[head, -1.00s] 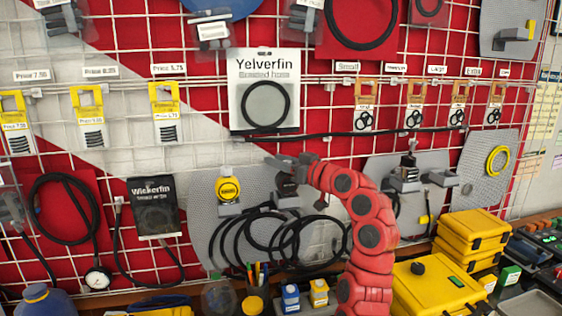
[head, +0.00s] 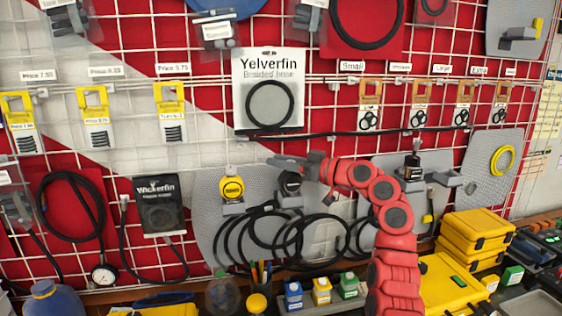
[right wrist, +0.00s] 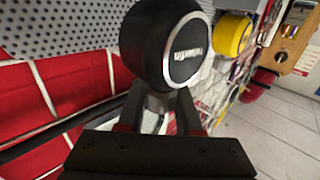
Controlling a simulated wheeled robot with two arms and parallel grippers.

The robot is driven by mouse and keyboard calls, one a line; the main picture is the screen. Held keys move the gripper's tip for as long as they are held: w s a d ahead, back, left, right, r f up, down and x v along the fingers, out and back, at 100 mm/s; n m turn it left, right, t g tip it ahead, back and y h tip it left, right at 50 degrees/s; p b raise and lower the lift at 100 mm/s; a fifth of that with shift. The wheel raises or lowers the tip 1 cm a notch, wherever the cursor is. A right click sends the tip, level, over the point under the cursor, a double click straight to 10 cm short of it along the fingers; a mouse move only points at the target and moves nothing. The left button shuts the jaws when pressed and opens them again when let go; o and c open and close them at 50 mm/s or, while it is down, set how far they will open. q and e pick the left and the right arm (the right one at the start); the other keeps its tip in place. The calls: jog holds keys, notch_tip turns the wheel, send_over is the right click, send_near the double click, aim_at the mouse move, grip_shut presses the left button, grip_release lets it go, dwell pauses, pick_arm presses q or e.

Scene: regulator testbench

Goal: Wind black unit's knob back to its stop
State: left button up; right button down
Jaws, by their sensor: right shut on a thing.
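The black unit's round knob (head: 290,182) is on the grey perforated panel on the wall in the head view. In the right wrist view the knob (right wrist: 165,42) is large, with a pale-lettered dark cap. My right gripper (right wrist: 163,98) is shut on it, one finger on each side of its lower part. In the head view the right gripper (head: 288,162) is at the knob's upper edge, small and partly blended with it. The knob's marking is too blurred to read its turn. My left gripper is not in view.
A yellow round knob (head: 232,188) is just left of the black one; it also shows in the right wrist view (right wrist: 232,35). Coiled black hoses (head: 265,235) hang below. Another black unit (head: 411,168) is to the right. Yellow cases (head: 475,232) stand on the bench.

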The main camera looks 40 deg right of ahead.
jog(key=c, duration=0.6)
grip_release()
jog(key=shift+o, duration=0.2)
jog(key=b+v, duration=0.3)
jog(key=v, duration=1.4)
jog(key=shift+s, duration=0.15)
jog(key=shift+d, duration=0.1)
